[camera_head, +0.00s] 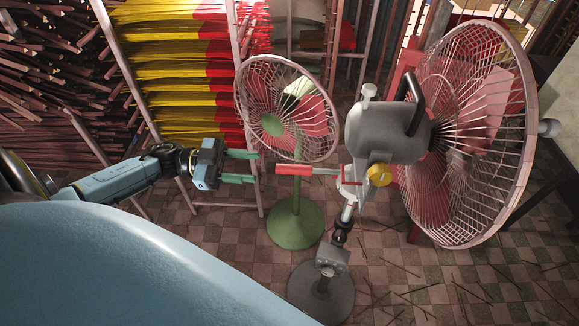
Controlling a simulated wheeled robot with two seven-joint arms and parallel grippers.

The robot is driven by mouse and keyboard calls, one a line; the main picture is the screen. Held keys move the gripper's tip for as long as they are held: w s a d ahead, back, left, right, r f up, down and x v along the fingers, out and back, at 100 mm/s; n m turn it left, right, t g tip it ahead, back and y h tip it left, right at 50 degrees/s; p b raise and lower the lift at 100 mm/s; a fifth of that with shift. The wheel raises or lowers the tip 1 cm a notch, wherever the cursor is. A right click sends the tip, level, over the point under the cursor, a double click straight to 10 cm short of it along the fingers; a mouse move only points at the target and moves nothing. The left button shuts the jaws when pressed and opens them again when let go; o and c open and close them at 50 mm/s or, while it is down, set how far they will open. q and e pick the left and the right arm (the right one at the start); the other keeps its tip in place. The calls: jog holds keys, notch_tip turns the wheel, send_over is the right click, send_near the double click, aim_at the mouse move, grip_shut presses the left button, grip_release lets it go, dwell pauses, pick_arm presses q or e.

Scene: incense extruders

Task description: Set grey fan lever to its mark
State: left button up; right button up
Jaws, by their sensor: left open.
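The large grey fan (385,132) stands at the right on a pole with a round dark base. Its lever (318,171) sticks out to the left from below the motor housing, about level, with a red grip (293,170) at its free end. My left gripper (257,167) is open and empty, its two green fingers pointing right. The fingertips appear a little left of the grip, with a gap between them in the picture; the depth between them is unclear. My right gripper is not in view.
A yellow knob (379,175) sits beside the lever's pivot. A smaller green fan (296,222) stands behind the lever. Racks of yellow and red incense sticks (180,75) fill the back left. Loose sticks lie on the checkered floor (440,285) at the right.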

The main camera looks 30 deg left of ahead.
aim_at(287, 169)
pick_arm(q)
jog(key=x, duration=1)
jog(key=shift+w+p, duration=0.1)
jog(key=shift+p, duration=0.3)
grip_shut()
